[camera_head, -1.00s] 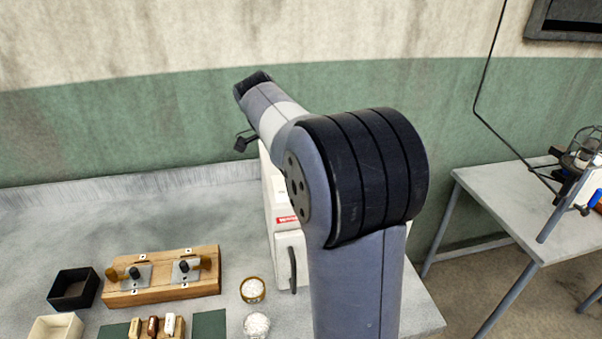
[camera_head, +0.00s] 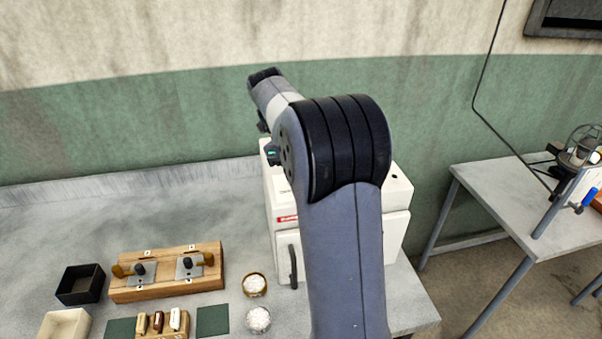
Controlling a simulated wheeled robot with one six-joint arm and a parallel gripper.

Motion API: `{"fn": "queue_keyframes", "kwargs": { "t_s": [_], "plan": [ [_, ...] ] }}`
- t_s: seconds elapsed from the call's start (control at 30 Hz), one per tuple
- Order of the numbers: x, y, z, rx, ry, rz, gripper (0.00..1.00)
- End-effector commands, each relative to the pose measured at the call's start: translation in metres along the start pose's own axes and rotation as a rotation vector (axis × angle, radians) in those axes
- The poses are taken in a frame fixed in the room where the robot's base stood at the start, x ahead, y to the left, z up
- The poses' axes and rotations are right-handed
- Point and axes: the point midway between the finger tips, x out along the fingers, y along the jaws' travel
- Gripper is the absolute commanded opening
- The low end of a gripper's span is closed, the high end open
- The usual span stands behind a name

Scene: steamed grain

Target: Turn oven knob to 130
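The white oven (camera_head: 397,228) stands on the bench, mostly hidden behind my arm. It has a red label and a dark vertical door handle (camera_head: 293,267) on its front. I cannot make out the temperature knob or its setting. My gripper (camera_head: 272,153) is at the oven's upper left edge, below the far end of my arm. Only a small dark part with a bit of teal shows there. I cannot tell whether its fingers are open or shut, or whether they touch the oven.
A wooden fixture (camera_head: 167,286) with metal plates, a black box (camera_head: 80,285), a cream box (camera_head: 64,325) and two small dishes of white grains (camera_head: 254,284) stand left of the oven. A second table (camera_head: 500,200) with equipment stands at the right, across a floor gap.

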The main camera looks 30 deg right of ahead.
Motion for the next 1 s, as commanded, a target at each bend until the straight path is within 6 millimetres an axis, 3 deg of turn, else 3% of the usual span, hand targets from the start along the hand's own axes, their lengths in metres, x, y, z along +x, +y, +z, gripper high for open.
{"fn": "queue_keyframes", "kwargs": {
  "t_s": [0.6, 0.63, 0.87, 1.0],
  "plan": [
    [-0.0001, -0.0005, 0.0002, 0.037, -0.001, 0.014, 0.11],
    [-0.0001, -0.0004, 0.0002, 0.037, -0.001, 0.014, 0.36],
    [-0.0001, -0.0004, 0.0001, 0.036, -0.001, 0.014, 0.55],
    [0.0, -0.0003, 0.0001, 0.036, -0.001, 0.014, 0.55]
  ]
}}
